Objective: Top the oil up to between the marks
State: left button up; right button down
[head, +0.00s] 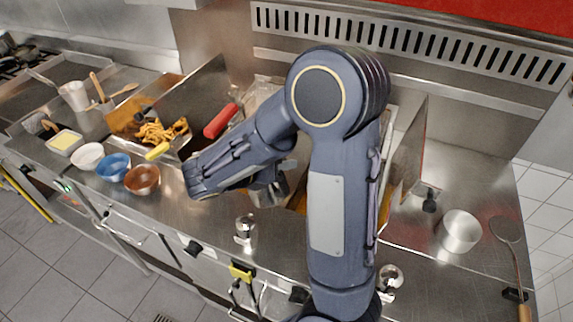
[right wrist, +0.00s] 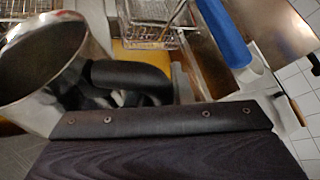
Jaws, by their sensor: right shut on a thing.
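My right gripper (right wrist: 178,88) is shut on the black handle of a metal jug (right wrist: 45,75). The jug is at the left of the right wrist view, its wide mouth visible; I cannot tell what it holds. In the head view only a small part of the jug (head: 268,190) shows below my right forearm, near the fryer's front edge, and the gripper's fingers are hidden. Yellow oil (right wrist: 140,55) shows beyond the jug in the right wrist view, with wire baskets (right wrist: 150,14) over it. My arm covers most of the fryer. The level marks cannot be made out. My left gripper is not in view.
A red basket handle (head: 221,121) and a tray of fries (head: 160,132) are left of my arm. Bowls (head: 142,179) stand along the left counter. A metal pot (head: 459,231) and a skimmer (head: 507,232) lie right. A blue handle (right wrist: 222,32) shows beside the oil.

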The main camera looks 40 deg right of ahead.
jog(key=shift+w+d+r+p, duration=0.1)
jog(key=shift+w+r+p, duration=0.4)
jog(key=shift+w, duration=0.3)
jog(key=shift+w+r+n+g+p, duration=0.35)
jog(key=shift+n+g+p, duration=0.25)
jog(key=shift+n+p, duration=0.4)
jog(key=shift+w+f+n+g, duration=0.1)
jog(key=shift+w+n+g, duration=0.6)
jog(key=shift+w+g, duration=0.15)
jog(key=shift+w+d+r+n+g, duration=0.1)
jog(key=shift+w+r+n+g, duration=0.2)
jog(key=shift+w+n, duration=0.3)
jog(key=shift+w+d+r+n+g, duration=0.15)
jog(key=shift+w+n+g, duration=0.35)
jog(key=shift+w, duration=0.5)
